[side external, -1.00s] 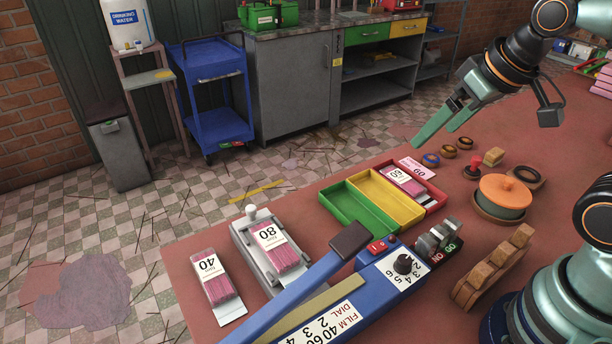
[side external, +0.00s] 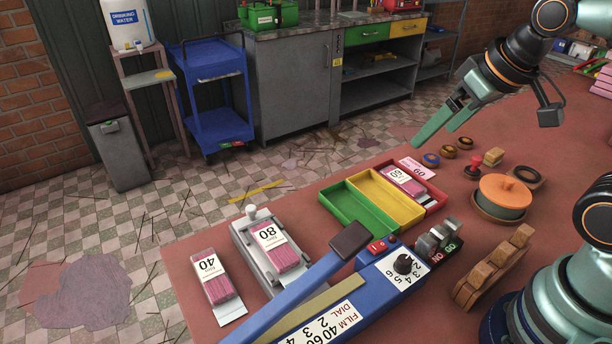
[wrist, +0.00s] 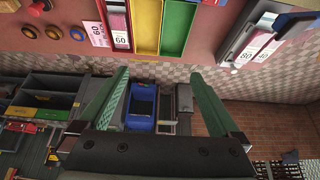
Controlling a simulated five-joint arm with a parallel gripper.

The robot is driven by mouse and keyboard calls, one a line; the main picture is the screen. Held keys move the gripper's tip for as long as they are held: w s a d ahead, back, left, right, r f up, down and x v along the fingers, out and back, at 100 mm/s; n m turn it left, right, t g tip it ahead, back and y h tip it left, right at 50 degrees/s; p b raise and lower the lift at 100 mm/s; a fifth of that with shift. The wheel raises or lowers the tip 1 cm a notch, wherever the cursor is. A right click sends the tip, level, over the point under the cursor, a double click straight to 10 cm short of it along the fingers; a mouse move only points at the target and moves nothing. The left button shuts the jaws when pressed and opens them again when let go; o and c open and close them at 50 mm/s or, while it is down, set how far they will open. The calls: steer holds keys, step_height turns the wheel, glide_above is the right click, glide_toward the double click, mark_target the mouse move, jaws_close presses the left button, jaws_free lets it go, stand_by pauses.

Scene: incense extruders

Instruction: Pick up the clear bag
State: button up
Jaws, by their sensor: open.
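Several clear bags of pink sticks with white number labels are in view; I cannot tell which one the task names. One marked 40 (side external: 217,281) lies on a white card at the table's left end. One marked 80 (side external: 276,248) rests on the grey metal plate of the sealer. One marked 60 (side external: 403,183) lies in the red bin, and it also shows in the wrist view (wrist: 119,26). My gripper (side external: 432,137) is open and empty, high above the far edge of the table, beyond the bins and apart from every bag.
Green, yellow (side external: 387,195) and red bins stand joined mid-table. A blue sealer (side external: 395,270) with a long lever lies in front. A round pot with an orange lid (side external: 505,190), a wooden rack (side external: 493,268), and small stamps and rings sit to the right.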

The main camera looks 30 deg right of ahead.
stand_by(0.6)
steer(key=g, duration=0.6)
glide_above(222, 293)
steer(key=f, duration=1.9)
steer(key=shift+s+a, duration=0.1)
steer(key=shift+s, duration=0.15)
steer(key=shift+w+f, duration=0.15)
steer(key=shift+f, duration=1.35)
steer(key=shift+w+f, duration=0.15)
steer(key=shift+f, duration=1.3)
steer(key=shift+c, duration=0.2)
steer(key=c, duration=1.4)
